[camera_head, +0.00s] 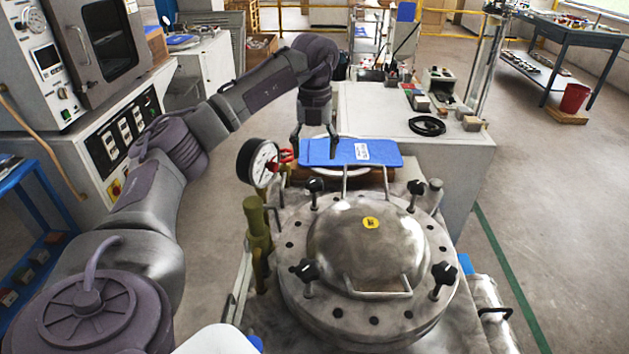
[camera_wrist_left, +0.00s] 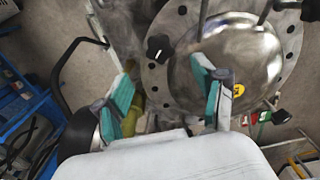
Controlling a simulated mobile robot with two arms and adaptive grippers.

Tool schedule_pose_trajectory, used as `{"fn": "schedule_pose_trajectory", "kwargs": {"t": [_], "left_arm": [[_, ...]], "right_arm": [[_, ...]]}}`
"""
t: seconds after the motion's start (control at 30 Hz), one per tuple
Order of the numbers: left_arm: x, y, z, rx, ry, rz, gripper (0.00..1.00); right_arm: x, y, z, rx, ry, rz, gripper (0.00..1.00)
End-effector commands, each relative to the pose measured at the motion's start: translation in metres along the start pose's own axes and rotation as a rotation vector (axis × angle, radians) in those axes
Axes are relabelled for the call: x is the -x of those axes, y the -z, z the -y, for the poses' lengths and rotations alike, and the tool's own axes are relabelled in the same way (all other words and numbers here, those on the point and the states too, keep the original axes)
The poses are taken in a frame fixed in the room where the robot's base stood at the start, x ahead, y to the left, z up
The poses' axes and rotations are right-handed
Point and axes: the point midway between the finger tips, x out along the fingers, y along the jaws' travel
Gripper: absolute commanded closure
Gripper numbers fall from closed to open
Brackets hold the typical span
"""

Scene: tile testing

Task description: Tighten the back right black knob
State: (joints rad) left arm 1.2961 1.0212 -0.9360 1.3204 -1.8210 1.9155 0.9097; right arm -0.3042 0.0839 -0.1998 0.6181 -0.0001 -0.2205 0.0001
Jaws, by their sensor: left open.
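The back right black knob (camera_head: 416,188) stands on the flange of a round metal vessel with a domed lid (camera_head: 365,245). Other black knobs stand at back left (camera_head: 315,186), front left (camera_head: 304,270) and front right (camera_head: 444,275). My left gripper (camera_head: 315,142) hangs pointing down beyond the lid, behind and left of the back right knob and apart from it. In the left wrist view its teal-padded fingers (camera_wrist_left: 168,98) are spread with nothing held between them. A black knob (camera_wrist_left: 158,47) shows there beyond the fingers; I cannot tell which one. My right gripper is out of view.
A blue plate (camera_head: 350,153) with a white label lies behind the lid, close to my left gripper. A pressure gauge (camera_head: 259,163) with a red part stands left of the lid. Lid handles (camera_head: 378,291) rise at front and back. A white bench (camera_head: 445,150) stands behind.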

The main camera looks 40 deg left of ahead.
Motion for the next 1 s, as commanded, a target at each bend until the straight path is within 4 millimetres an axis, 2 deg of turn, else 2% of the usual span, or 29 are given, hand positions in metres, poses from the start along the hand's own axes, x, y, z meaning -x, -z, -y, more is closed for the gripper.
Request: {"fn": "schedule_pose_trajectory", "kwargs": {"t": [0.03, 0.2, 0.4, 0.6, 0.83, 0.87, 1.0], "left_arm": [[-0.013, 0.001, -0.001, 0.001, -0.004, -0.004, 0.30], [-0.048, 0.001, -0.001, 0.001, -0.003, -0.003, 0.30], [-0.076, 0.001, 0.000, 0.000, -0.001, -0.002, 0.30], [-0.087, 0.000, 0.000, 0.000, 0.001, 0.000, 0.30], [-0.088, 0.000, 0.000, 0.000, 0.001, 0.000, 0.30], [-0.088, 0.000, 0.000, 0.000, 0.001, 0.000, 0.32], [-0.087, 0.000, 0.000, 0.000, 0.001, 0.000, 0.55]], "right_arm": [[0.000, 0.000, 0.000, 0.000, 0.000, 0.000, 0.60], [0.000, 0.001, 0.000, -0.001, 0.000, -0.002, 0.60], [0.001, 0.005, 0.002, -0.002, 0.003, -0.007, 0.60], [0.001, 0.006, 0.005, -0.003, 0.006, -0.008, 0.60], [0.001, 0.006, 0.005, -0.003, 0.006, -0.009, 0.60], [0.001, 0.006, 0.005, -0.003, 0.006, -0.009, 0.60], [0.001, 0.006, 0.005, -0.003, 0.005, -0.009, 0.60]]}}
